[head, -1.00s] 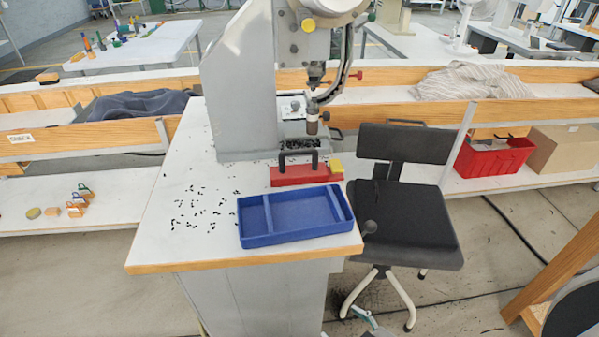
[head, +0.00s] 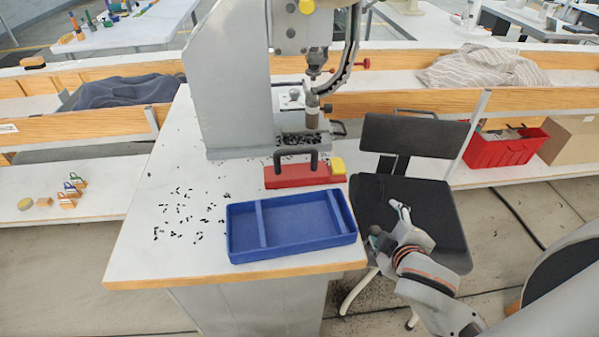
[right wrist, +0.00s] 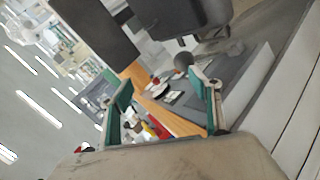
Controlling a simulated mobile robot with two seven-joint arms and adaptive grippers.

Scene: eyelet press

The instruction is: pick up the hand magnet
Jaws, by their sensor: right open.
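The hand magnet (head: 297,176) is a red bar with a black arched handle and a yellow end block. It stands on the white press table behind the blue tray (head: 291,248), in front of the press. My right gripper (head: 388,222) is in the head view, right of the table and in front of the chair, apart from the magnet and lower right of it. In the right wrist view its two green-padded fingers (right wrist: 168,103) are spread, with nothing between them. My left gripper is not in view.
The grey eyelet press (head: 235,90) stands behind the magnet. Small black eyelets (head: 185,215) lie scattered on the table's left. The black office chair (head: 405,190) stands by the table's right edge. A red crate (head: 497,150) sits on the bench behind.

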